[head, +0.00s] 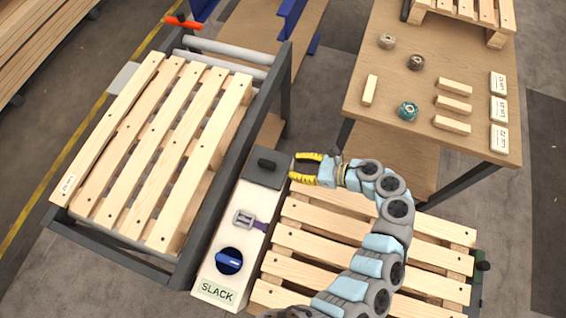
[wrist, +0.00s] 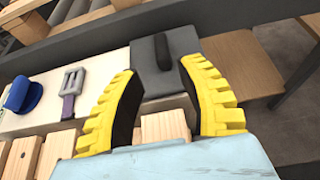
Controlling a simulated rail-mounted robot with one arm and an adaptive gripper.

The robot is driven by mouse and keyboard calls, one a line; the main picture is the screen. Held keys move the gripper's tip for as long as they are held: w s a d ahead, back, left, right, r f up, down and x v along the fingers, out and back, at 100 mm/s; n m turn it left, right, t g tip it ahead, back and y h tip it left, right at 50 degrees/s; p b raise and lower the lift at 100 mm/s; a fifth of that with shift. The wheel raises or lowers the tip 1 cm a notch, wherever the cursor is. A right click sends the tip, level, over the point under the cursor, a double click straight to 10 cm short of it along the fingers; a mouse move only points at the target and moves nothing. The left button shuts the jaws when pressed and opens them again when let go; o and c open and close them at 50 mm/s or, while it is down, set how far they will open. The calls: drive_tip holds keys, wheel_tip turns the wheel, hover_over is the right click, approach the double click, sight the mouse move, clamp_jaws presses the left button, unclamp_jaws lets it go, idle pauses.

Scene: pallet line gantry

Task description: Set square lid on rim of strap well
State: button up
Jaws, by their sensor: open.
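The square lid (head: 258,178) is dark grey with a black raised handle (head: 267,163). It lies at the far end of a pale control box (head: 222,255). It also shows in the wrist view (wrist: 146,62), ahead of the fingers. No open strap well shows; I cannot tell whether its rim is under the lid. My gripper (head: 296,167) has yellow ribbed fingers, spread apart and empty. It is just right of the lid in the head view. In the wrist view, the handle (wrist: 162,50) appears between and beyond the fingertips (wrist: 158,66), apart from them.
The box carries a metal buckle (head: 244,218) with purple strap, a blue knob (head: 229,261) and a SLACK label (head: 217,292). A slatted pallet (head: 320,243) lies under my arm. A dark-framed conveyor (head: 225,140) holds another pallet at left. A wooden table (head: 375,120) holds small parts.

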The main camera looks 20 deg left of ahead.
drive_tip(key=shift+v, duration=0.9)
drive_tip(key=shift+a, duration=0.1)
drive_tip(key=shift+r, duration=0.1)
